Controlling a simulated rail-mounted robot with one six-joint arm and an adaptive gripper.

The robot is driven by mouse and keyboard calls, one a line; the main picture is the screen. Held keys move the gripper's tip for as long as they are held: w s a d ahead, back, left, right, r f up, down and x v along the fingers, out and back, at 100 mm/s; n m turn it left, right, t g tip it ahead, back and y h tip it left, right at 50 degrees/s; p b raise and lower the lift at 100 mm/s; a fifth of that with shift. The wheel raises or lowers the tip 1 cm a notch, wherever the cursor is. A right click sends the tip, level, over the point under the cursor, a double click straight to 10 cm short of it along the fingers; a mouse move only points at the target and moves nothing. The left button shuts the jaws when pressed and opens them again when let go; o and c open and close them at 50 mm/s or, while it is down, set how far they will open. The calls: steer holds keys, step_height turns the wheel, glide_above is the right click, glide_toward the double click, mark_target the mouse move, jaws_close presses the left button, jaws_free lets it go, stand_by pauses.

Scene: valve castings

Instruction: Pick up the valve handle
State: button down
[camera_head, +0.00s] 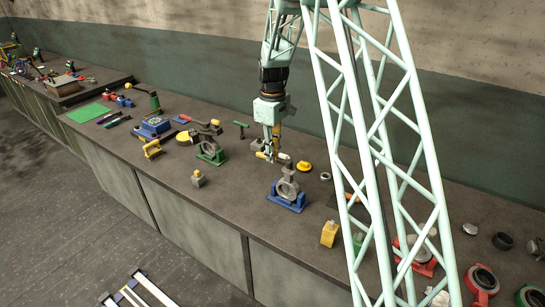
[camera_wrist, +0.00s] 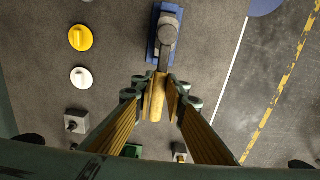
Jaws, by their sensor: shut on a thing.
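My gripper (camera_head: 270,154) is shut on the valve handle, a lever with a yellow grip. In the wrist view, the yellow grip (camera_wrist: 156,97) lies between the two fingers (camera_wrist: 158,100), and its far end meets a grey part at the top. In the head view, the handle shows only small among the fingers. The grey valve casting (camera_head: 288,187) stands in a blue fixture (camera_head: 286,203) just in front of and below my gripper. I cannot tell whether the handle touches the casting.
A second casting in a green fixture (camera_head: 211,157) with a yellow-ended lever stands to the left. A yellow cap (camera_head: 305,166) lies to the right of my gripper. A yellow block (camera_head: 329,233) and a grey block (camera_head: 198,179) stand near the bench's front edge.

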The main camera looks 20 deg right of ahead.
steer(key=shift+r, duration=0.25)
steer(key=shift+r, duration=1.45)
steer(key=shift+s+r, duration=0.1)
steer(key=s+a+r+b, duration=0.1)
steer(key=s+a, duration=0.2)
steer(key=s, duration=1.2)
steer(key=shift+s+a+r, duration=0.15)
steer(key=shift+s+r, duration=0.05)
steer(key=shift+r, duration=0.05)
steer(key=shift+w, duration=0.1)
